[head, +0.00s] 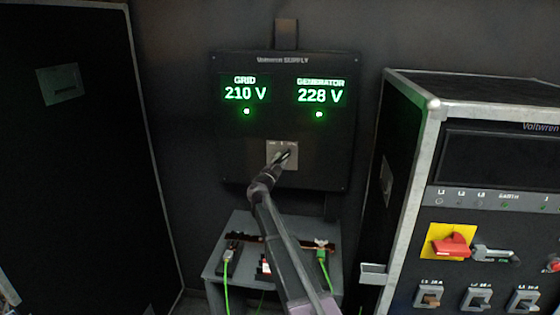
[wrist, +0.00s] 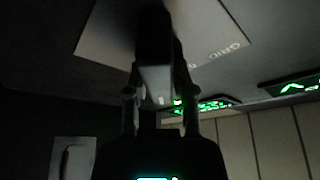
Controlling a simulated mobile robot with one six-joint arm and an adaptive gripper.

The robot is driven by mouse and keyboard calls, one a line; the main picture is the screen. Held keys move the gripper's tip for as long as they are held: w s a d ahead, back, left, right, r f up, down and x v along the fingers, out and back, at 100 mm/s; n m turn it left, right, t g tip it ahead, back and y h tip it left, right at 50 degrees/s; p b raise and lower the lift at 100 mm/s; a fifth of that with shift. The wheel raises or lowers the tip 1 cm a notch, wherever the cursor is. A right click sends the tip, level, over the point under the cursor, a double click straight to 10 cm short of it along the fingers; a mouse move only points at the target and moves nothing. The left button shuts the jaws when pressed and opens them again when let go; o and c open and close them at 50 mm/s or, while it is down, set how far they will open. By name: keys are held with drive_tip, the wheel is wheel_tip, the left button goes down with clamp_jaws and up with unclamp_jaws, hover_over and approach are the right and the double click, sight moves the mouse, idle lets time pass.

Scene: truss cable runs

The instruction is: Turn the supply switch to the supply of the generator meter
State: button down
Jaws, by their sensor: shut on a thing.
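My gripper (head: 281,159) is at the plate, shut on the dark knob of the supply switch (wrist: 154,35). The gripper covers much of the knob, so I cannot tell which label it points to.
A grey stand (head: 222,262) with green cables is below the panel. A metal-edged rack (head: 405,180) with a red rotary switch (head: 450,246) and several breakers stands at the right. A tall dark case (head: 80,170) is at the left.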

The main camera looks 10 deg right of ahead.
drive_tip(key=shift+c, duration=2.4)
unclamp_jaws()
drive_tip(key=shift+w+r, duration=0.15)
drive_tip(key=shift+w, duration=0.15)
drive_tip(key=shift+f, duration=0.2)
drive_tip(key=shift+s+n, duration=0.15)
drive_tip(key=shift+n, duration=0.25)
